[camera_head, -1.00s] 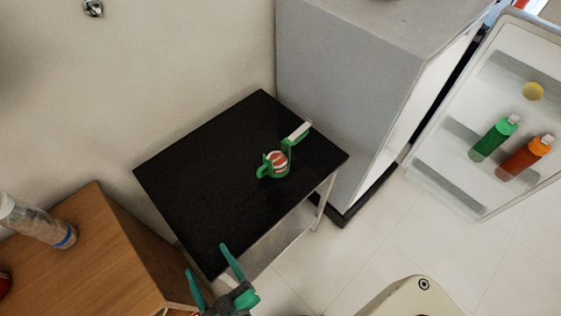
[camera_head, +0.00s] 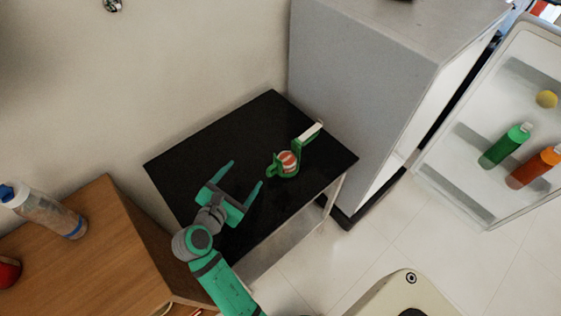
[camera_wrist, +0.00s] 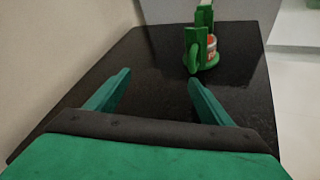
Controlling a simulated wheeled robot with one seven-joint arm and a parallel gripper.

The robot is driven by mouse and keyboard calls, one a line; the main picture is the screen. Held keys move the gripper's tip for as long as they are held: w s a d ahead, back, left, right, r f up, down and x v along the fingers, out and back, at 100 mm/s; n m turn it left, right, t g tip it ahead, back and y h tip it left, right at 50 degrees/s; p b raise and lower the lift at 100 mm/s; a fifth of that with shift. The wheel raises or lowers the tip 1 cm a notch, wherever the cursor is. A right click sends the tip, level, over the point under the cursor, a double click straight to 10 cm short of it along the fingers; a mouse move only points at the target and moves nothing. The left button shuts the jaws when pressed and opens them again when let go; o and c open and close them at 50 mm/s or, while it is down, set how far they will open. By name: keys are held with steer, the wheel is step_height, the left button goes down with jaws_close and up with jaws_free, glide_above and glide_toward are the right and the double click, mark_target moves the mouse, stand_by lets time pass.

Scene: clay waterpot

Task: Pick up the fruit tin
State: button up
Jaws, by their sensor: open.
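The fruit tin (camera_head: 288,159) is a small can with a red and white label, seen in the head view on the black table (camera_head: 225,140), toward its right side. It sits within a green holder (camera_head: 275,171) with upright parts. In the wrist view the tin (camera_wrist: 211,46) shows only in part, behind a green upright of the holder (camera_wrist: 192,52). My gripper (camera_head: 246,176) is over the left-middle of the table, to the left of the tin and apart from it. Its green fingers are spread with nothing between them; they also show in the wrist view (camera_wrist: 158,85).
A grey fridge (camera_head: 360,90) stands right behind the table, its open door (camera_head: 480,130) holding green and orange bottles. A wooden cabinet (camera_head: 95,240) with a clear bottle (camera_head: 48,212) is at the left. A wall runs behind the table.

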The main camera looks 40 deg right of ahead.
mark_target(287, 161)
steer(key=s+d+g, duration=0.1)
steer(key=d, duration=0.1)
steer(key=s+d+g+h, duration=0.1)
steer(key=d+g, duration=0.1)
steer(key=s+d+g, duration=0.1)
steer(key=d, duration=0.1)
steer(key=shift+s+r, duration=0.15)
steer(key=shift+r, duration=0.25)
steer(key=shift+n+g+h, duration=0.3)
steer(key=shift+g, duration=0.1)
steer(key=x, duration=0.4)
steer(key=shift+s+d, duration=0.2)
steer(key=shift+d, duration=0.1)
steer(key=shift+x, duration=3.3)
steer(key=shift+w, duration=0.15)
steer(key=c, duration=1.3)
